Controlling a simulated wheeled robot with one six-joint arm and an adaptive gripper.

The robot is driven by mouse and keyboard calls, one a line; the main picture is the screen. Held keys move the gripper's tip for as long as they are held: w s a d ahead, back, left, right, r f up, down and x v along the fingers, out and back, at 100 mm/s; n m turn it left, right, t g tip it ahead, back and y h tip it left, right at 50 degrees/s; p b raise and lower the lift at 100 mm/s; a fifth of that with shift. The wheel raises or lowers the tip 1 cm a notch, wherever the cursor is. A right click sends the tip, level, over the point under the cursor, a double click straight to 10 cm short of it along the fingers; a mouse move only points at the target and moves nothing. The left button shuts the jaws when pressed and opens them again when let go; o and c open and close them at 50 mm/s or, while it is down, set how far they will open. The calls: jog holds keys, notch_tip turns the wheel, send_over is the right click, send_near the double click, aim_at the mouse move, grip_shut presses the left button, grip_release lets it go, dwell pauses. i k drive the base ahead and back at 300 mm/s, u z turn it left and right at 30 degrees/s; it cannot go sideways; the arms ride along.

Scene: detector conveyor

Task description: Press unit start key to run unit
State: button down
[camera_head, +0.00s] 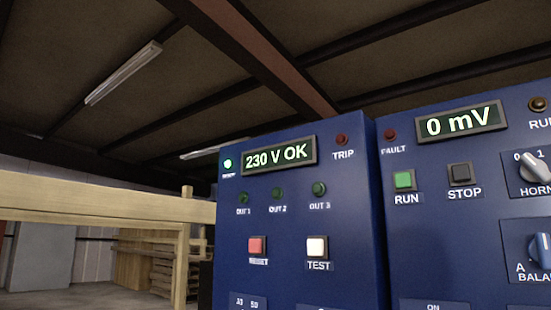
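The right blue control unit (414,245) carries a green square key (404,180) labelled RUN. A dark square key (461,173) labelled STOP sits to its right. The unit's display (460,121) reads 0 mV. Its FAULT lamp (390,135) is dark red and looks unlit. A lamp (538,104) at the top right has a label cut off by the frame edge. No key is labelled START in this view. My gripper is not in view.
The left blue unit (345,220) shows 230 V OK on its display (280,154), with a red key (257,247) and a white TEST key (317,248). Knobs (534,169) sit at the right edge. A wooden frame (100,205) and stacked pallets (150,262) stand at left.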

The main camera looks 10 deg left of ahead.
aim_at(403, 180)
jog(key=z, duration=1.15)
jog(key=k, duration=1.05)
jog(key=u, duration=0.75)
